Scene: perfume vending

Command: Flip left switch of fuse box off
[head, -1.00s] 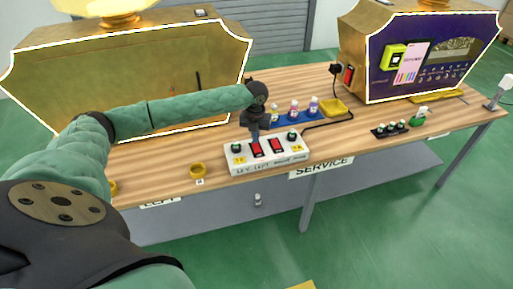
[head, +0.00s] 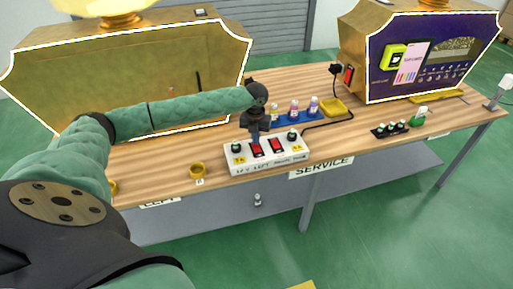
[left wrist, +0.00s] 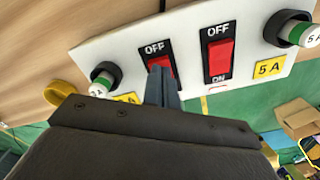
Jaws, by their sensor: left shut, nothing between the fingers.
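The white fuse box (head: 241,164) lies on the table's front part with two red rocker switches. Its left switch (head: 257,151) is partly hidden by my fingers in the left wrist view, where its red face (left wrist: 156,62) shows below an OFF label. The right switch (head: 276,146) shows fully in the left wrist view (left wrist: 220,57), between OFF and ON labels. My left gripper (head: 255,137) is shut and empty. Its fingertips (left wrist: 160,72) are over the left switch, touching or very close; I cannot tell which. The left switch's tilt is unclear. My right gripper is not in view.
Black-capped fuses (left wrist: 104,74) stand at both ends of the box. A yellow ring-like dish (head: 198,169) is to its left. Small bottles on a blue tray (head: 284,119) and a yellow dish (head: 333,107) are behind. A black cable (head: 325,123) runs from the box's right side.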

